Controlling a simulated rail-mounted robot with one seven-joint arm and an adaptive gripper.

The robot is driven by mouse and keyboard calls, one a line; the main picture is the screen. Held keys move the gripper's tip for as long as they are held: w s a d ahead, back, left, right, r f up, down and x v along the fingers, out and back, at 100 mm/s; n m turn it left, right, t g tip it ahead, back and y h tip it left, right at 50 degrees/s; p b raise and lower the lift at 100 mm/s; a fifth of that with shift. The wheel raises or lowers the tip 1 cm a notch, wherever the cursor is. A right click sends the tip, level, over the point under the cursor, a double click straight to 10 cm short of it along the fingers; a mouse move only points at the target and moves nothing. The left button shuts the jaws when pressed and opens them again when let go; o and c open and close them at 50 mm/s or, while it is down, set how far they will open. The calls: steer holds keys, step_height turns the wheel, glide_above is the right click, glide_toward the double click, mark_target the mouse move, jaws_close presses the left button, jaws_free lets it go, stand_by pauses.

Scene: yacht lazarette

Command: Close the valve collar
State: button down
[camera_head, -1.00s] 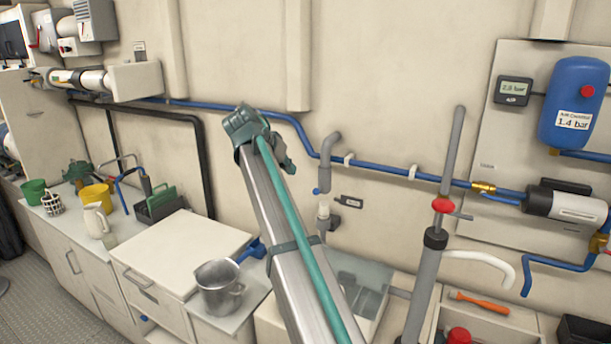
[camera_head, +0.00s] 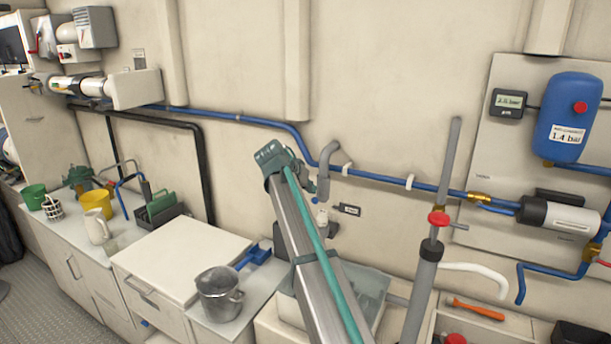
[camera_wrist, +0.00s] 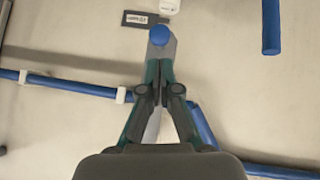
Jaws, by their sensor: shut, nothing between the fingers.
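My gripper (camera_head: 288,165) is raised in front of the wall, just left of a grey elbow pipe (camera_head: 327,150). In the wrist view its fingers (camera_wrist: 161,68) are shut with nothing held. The elbow pipe (camera_wrist: 172,50) shows behind and beside the fingertips, with a round blue end (camera_wrist: 160,36) just beyond them. I cannot tell whether they touch. A white fitting (camera_head: 321,217) is below the pipe, beside a small dark label (camera_head: 349,210). No part is clearly marked as the valve collar, and its position cannot be read. My arm hides part of this area.
A blue pipe (camera_head: 385,179) runs along the wall behind. A metal pot (camera_head: 219,298) is on the counter at left.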

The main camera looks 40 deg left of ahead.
steer(key=shift+d+f, duration=0.15)
steer(key=shift+f, duration=0.55)
steer(key=shift+f, duration=0.1)
step_height(320, 180, down, 8)
steer(key=b, duration=0.3)
steer(key=shift+b, duration=0.35)
